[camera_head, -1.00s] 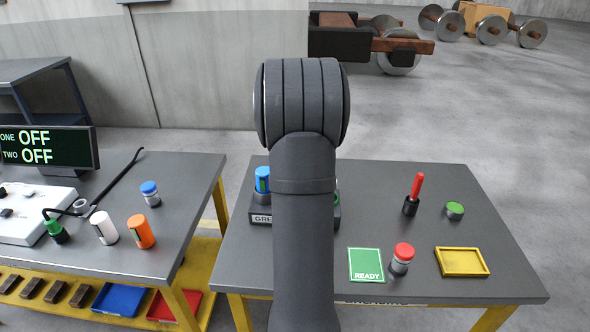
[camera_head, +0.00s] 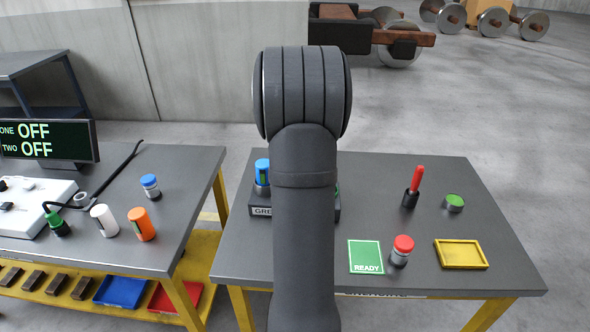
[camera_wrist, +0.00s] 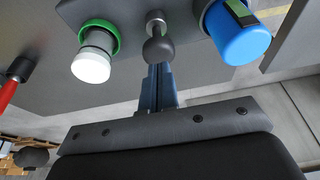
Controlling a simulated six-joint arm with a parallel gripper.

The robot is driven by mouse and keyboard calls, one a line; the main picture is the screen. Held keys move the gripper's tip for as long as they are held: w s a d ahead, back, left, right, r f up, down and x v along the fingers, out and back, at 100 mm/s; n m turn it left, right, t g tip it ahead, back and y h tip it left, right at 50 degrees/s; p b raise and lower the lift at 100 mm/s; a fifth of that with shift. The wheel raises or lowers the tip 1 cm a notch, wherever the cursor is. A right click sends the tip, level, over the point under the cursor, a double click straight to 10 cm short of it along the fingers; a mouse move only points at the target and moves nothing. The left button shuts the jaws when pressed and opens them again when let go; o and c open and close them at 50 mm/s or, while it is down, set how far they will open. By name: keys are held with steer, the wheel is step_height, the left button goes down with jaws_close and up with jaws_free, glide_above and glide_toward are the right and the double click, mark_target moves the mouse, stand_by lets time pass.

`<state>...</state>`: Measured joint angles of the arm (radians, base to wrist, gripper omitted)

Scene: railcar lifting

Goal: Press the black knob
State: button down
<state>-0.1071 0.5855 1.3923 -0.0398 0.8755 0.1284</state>
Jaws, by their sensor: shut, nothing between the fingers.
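In the wrist view a dark round knob (camera_wrist: 158,50) sits on a short stem with a metallic collar, between a green-ringed white cylinder (camera_wrist: 93,60) and a blue container (camera_wrist: 240,35). My gripper (camera_wrist: 159,68) has its narrow bluish fingers together, with nothing between them. The fingertips are in line with the knob and right up against it in the picture. I cannot tell whether they touch. In the head view my arm hides the knob and the gripper. The blue container (camera_head: 262,174) shows there just left of my arm.
On the right table (camera_head: 320,270) are a red-handled lever (camera_head: 415,185), a green button (camera_head: 453,202), a red-topped cylinder (camera_head: 402,250), a green READY card (camera_head: 366,257) and a yellow tray (camera_head: 461,254). The left table holds a screen (camera_head: 45,142) reading OFF twice and several containers.

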steer(key=v, duration=0.9)
steer(key=c, duration=2.1)
jaws_free()
steer(key=shift+r, duration=0.1)
